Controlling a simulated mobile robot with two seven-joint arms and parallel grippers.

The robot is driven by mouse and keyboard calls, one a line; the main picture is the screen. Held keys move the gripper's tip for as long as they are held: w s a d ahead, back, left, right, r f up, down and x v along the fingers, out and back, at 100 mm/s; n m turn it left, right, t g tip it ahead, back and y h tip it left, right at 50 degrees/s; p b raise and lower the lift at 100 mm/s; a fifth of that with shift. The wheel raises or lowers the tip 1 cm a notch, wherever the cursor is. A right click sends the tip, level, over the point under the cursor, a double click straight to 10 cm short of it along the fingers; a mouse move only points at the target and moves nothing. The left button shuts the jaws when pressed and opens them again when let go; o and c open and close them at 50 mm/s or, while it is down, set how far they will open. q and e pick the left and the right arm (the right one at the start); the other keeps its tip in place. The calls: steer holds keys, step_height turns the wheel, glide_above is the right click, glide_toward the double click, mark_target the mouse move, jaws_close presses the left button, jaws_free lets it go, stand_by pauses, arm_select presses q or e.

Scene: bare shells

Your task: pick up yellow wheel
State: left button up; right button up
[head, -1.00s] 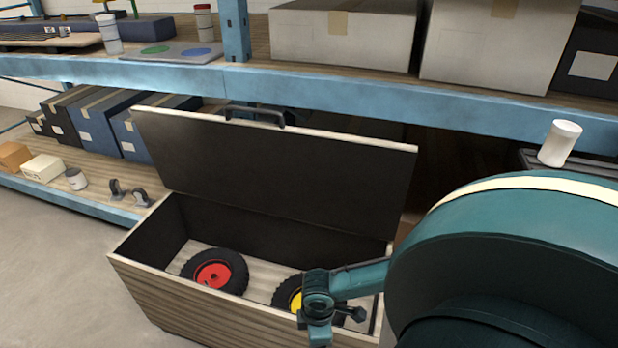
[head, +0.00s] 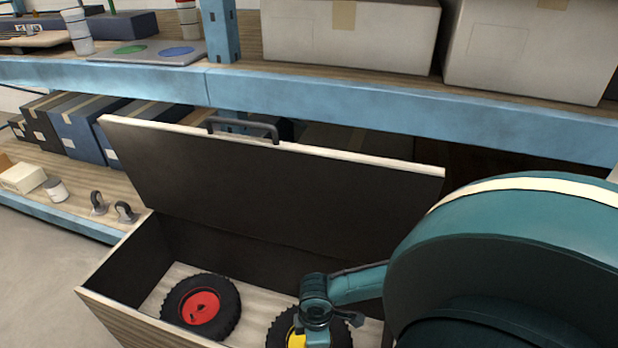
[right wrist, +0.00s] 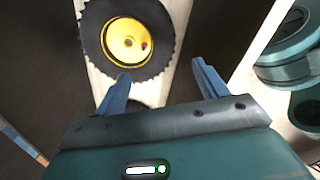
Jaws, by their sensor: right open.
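The yellow wheel (right wrist: 128,40) has a black knobbly tyre and lies flat on the floor of an open wooden box (head: 130,325). In the head view the yellow wheel (head: 277,330) is partly hidden behind my right gripper and wrist. My right gripper (right wrist: 162,82) is open and empty. In the right wrist view the wheel lies beyond the fingertips and to the left, with the left finger overlapping the tyre's lower edge in the picture. I cannot tell whether they touch. My left gripper is not in view.
A wheel with a red hub (head: 201,307) lies in the box to the left of the yellow one. The box's dark lid (head: 270,185) stands open at the back. A blue shelf beam (head: 300,100) runs above it, and boxes and casters (head: 112,208) sit at the left.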

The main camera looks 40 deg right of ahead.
step_height(320, 180, down, 13)
steer(key=b, duration=0.7)
steer(key=shift+r+b, duration=0.15)
steer(key=shift+b, duration=0.2)
steer(key=shift+f, duration=0.55)
steer(key=f+b, duration=0.2)
steer(key=f, duration=0.1)
steer(key=f+b, duration=0.1)
steer(key=f, duration=0.1)
steer(key=shift+a+b, duration=0.35)
steer(key=shift+b, duration=0.05)
steer(key=shift+f, duration=0.15)
steer(key=shift+c, duration=0.3)
steer(key=c, duration=1.1)
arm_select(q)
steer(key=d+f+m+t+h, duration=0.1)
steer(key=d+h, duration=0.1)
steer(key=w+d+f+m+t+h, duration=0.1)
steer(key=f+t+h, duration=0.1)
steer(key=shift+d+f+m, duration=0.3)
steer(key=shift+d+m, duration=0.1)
